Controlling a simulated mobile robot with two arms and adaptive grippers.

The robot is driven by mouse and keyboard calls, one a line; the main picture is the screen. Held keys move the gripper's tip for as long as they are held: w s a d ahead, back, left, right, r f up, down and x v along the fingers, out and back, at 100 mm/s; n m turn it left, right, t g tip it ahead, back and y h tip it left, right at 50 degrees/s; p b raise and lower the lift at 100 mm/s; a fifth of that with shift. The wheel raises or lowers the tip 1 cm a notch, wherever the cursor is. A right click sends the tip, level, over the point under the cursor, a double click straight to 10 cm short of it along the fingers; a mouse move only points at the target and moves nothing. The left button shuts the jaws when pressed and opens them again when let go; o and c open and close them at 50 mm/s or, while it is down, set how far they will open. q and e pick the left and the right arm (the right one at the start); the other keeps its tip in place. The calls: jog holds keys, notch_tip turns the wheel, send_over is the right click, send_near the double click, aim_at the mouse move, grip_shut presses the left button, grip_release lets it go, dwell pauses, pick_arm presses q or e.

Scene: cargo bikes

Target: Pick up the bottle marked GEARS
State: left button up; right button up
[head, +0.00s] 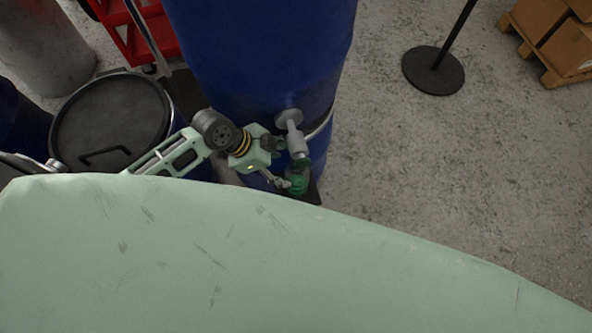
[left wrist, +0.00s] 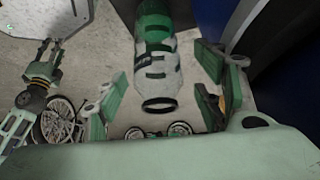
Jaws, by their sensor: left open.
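In the left wrist view a bottle (left wrist: 157,65) with green and pale grey bands lies between the two fingers of my left gripper (left wrist: 155,108). Its dark-rimmed end faces the camera. The fingers stand apart on both sides, with gaps to the bottle. I cannot read the marking on it. In the head view my left gripper (head: 283,182) is in front of the blue barrel, at a small green object (head: 299,176) that seems to be this bottle, partly covered by the fingers. At the left of the wrist view another gripper (left wrist: 48,50), probably my right, shows small; its opening is unclear.
A dark round lid (head: 110,122) is at left. A black post base (head: 433,70) and boxes (head: 572,45) stand at right. Grey floor (head: 430,160) between is clear.

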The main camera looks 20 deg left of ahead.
pick_arm(q)
jog(key=x, duration=0.7)
jog(key=shift+s+d+f, duration=0.2)
jog(key=shift+d, duration=0.05)
jog(key=c, duration=1.2)
jog(key=shift+r, duration=0.1)
